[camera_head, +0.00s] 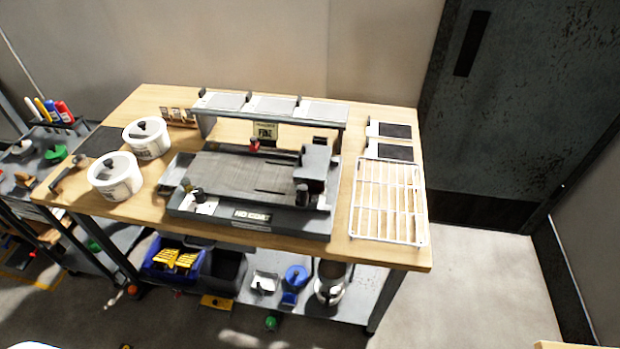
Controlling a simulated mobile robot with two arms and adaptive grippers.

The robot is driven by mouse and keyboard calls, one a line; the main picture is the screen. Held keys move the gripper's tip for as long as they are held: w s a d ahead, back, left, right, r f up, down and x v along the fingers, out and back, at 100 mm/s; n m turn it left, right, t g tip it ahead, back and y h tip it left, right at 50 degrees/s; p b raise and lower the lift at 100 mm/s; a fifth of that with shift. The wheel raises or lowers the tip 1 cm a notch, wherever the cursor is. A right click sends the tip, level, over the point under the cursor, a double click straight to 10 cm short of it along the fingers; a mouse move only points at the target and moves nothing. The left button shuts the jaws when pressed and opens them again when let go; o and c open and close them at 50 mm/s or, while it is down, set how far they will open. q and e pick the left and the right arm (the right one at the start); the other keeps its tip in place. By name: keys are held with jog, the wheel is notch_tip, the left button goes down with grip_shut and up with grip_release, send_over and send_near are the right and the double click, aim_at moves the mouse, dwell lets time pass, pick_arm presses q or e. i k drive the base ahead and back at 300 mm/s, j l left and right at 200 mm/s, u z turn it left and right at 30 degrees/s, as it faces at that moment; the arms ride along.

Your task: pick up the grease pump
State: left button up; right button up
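No object here is clearly recognisable as the grease pump. On the lower shelf under the workbench stand a blue object with a round top (294,283) and a silver, rounded vessel with a dark top (330,287). They stand side by side, and I cannot tell whether either is the pump. Two white round tubs with dark knobs on their lids, a front one (115,178) and a back one (147,140), stand on the left of the bench top.
The wooden workbench (345,243) carries a grey machine (250,212), a raised shelf (272,105) and a white wire rack (388,200). A blue bin (155,262) sits below. A tool cart (75,140) stands at left. Floor (480,290) is clear at right.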

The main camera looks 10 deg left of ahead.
aim_at(49, 103)
jog(key=u, duration=1.7)
jog(key=l+z, duration=0.1)
jog(key=z, duration=0.3)
jog(key=l+z, duration=0.1)
jog(key=z, duration=0.35)
jog(key=l+z, duration=0.1)
jog(key=z, duration=0.3)
jog(key=u, duration=1.3)
